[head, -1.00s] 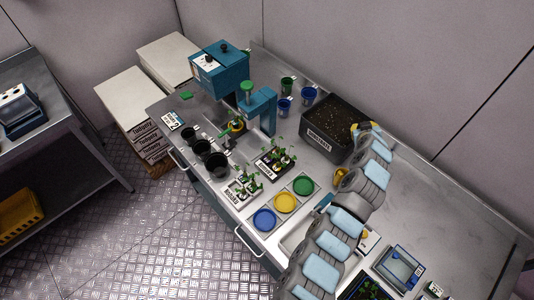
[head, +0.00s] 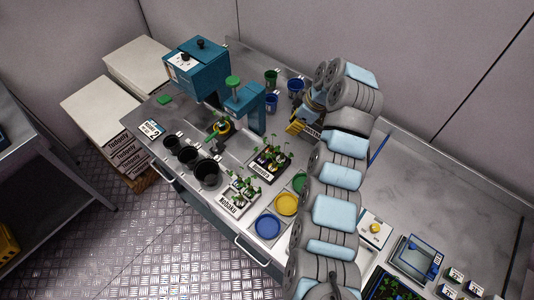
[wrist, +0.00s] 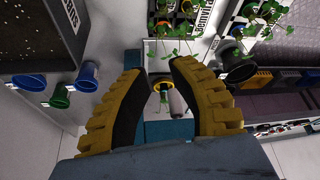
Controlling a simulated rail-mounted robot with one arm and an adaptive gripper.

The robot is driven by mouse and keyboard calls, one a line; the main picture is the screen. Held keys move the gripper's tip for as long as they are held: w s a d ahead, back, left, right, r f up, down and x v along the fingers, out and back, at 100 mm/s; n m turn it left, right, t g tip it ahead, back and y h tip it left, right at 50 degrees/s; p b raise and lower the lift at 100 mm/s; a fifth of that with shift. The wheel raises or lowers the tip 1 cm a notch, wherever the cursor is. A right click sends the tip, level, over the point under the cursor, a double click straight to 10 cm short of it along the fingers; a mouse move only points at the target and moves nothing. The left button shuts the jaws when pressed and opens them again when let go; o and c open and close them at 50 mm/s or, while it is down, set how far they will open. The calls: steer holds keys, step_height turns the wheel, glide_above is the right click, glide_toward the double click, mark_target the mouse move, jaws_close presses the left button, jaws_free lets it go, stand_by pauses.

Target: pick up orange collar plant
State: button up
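A small plant in an orange-yellow collar (head: 223,129) stands under the teal press on the bench in the head view. In the wrist view an orange-ringed item (wrist: 163,86) shows small between the fingers, farther off; I cannot tell surely that it is the same plant. My gripper (wrist: 158,70) is open and empty, with two curved yellow-and-black fingers apart. In the head view my gripper (head: 297,127) is to the right of the press, apart from the plant, and partly hidden by my arm.
The teal press (head: 244,98) stands over the plant. Two plant trays (head: 268,172) (head: 232,207), black pots (head: 207,172) and blue (head: 271,102) and green (head: 270,77) cups surround it. Blue (head: 268,226) and yellow (head: 287,204) discs lie in front.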

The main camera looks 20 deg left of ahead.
glide_toward(272, 146)
steer(key=x, duration=0.5)
steer(key=shift+d+f, duration=0.1)
steer(key=shift+f, duration=0.15)
steer(key=shift+p+x, duration=0.35)
steer(key=shift+x, duration=2.3)
steer(key=shift+s+r, duration=0.1)
steer(key=shift+s, duration=0.05)
steer(key=shift+c, duration=0.4)
jaws_close()
